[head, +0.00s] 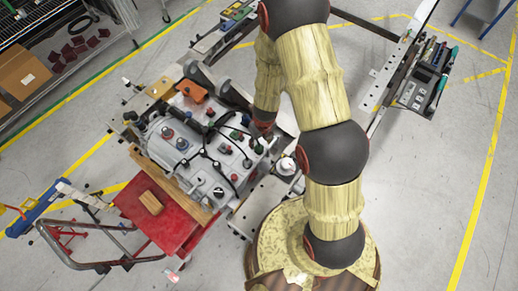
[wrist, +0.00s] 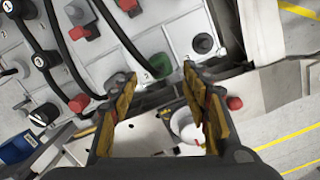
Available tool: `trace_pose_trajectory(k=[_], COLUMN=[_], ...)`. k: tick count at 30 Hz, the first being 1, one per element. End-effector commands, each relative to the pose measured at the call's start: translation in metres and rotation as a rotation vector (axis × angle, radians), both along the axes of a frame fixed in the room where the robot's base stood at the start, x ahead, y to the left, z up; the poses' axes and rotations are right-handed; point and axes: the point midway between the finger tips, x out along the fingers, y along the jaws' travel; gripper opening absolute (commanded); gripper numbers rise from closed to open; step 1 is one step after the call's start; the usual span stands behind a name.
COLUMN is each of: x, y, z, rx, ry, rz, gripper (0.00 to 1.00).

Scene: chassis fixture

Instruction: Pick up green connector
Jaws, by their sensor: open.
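The green connector (wrist: 160,66) shows in the wrist view near the edge of the light grey chassis (wrist: 180,20), partly shaded. It lies just beyond and between the fingertips of my gripper (wrist: 158,80), which is open with nothing between its fingers. I cannot tell from this view whether a fingertip touches it. In the head view the chassis (head: 203,181) stands on its fixture left of my arm. A dark green piece (head: 236,135) shows on its upper right part. My gripper is mostly hidden behind my arm there.
A white round part (wrist: 187,128) lies below, between the fingers. A red cart (head: 160,225) stands at the chassis's front left.

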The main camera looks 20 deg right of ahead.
Motion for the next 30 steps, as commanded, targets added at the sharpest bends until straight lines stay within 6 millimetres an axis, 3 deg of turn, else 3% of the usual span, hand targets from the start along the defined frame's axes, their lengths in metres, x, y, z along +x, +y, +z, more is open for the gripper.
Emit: trace_pose_trajectory(k=[15, 24, 30], x=[0.007, 0.008, 0.008], y=[0.002, 0.002, 0.002], z=[-0.058, -0.058, -0.058], rx=[0.0, 0.0, 0.0], ry=[0.0, -0.001, 0.0], rz=[0.003, 0.003, 0.003], gripper=[0.47, 0.47, 0.36])
